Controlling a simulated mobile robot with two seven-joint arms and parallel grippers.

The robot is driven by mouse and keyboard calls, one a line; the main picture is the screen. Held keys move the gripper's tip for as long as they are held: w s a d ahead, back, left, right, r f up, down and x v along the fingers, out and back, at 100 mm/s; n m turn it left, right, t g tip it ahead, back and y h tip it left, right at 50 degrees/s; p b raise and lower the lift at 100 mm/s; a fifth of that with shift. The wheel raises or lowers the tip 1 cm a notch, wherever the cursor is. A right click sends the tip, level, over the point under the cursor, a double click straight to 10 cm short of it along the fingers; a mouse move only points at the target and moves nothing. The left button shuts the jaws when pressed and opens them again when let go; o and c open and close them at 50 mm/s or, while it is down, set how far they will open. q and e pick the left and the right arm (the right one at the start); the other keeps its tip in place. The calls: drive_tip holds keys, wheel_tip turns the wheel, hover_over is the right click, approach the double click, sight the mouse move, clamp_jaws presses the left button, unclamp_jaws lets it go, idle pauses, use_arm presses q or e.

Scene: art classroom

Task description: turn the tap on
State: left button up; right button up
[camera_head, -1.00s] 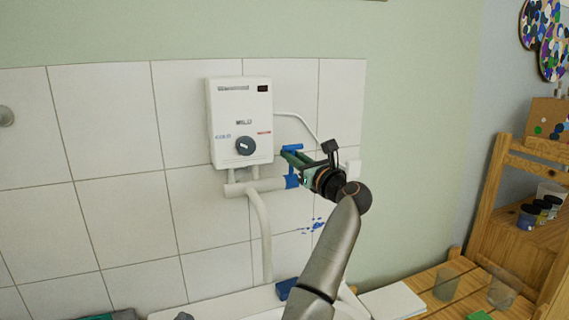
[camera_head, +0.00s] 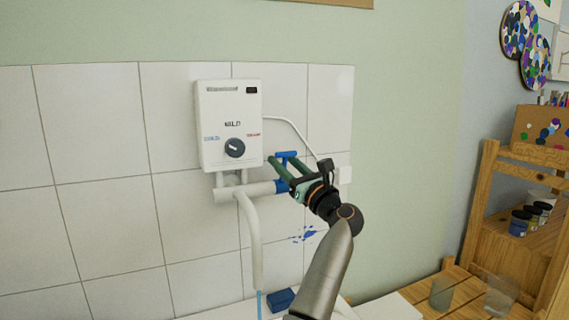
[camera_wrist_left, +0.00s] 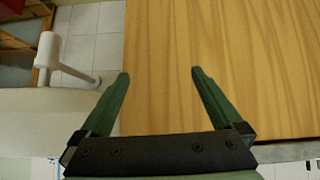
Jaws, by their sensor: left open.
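The tap is on a white pipe (camera_head: 247,191) under the white wall heater (camera_head: 229,125). Its blue handle (camera_head: 286,155) and blue body (camera_head: 281,187) sit at the pipe's right end. My right gripper (camera_head: 280,160) is at the handle, its green fingers apart on either side of the valve area; contact is unclear. A thin pale-blue stream (camera_head: 259,304) comes from the hanging spout pipe (camera_head: 253,240). My left gripper (camera_wrist_left: 159,74) is open and empty in the left wrist view, with a wooden surface (camera_wrist_left: 230,60) beyond it.
A blue block (camera_head: 280,299) lies by the sink below the spout. A wooden table (camera_head: 447,293) with clear cups and a wooden shelf (camera_head: 520,230) with paint jars stand at right. The tiled wall (camera_head: 105,220) on the left is clear.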

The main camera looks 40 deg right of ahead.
drive_tip(key=b+v, duration=0.1)
drive_tip(key=v, duration=1.1)
drive_tip(key=shift+s+b, duration=0.3)
drive_tip(key=shift+b, duration=0.1)
drive_tip(key=shift+f, duration=0.1)
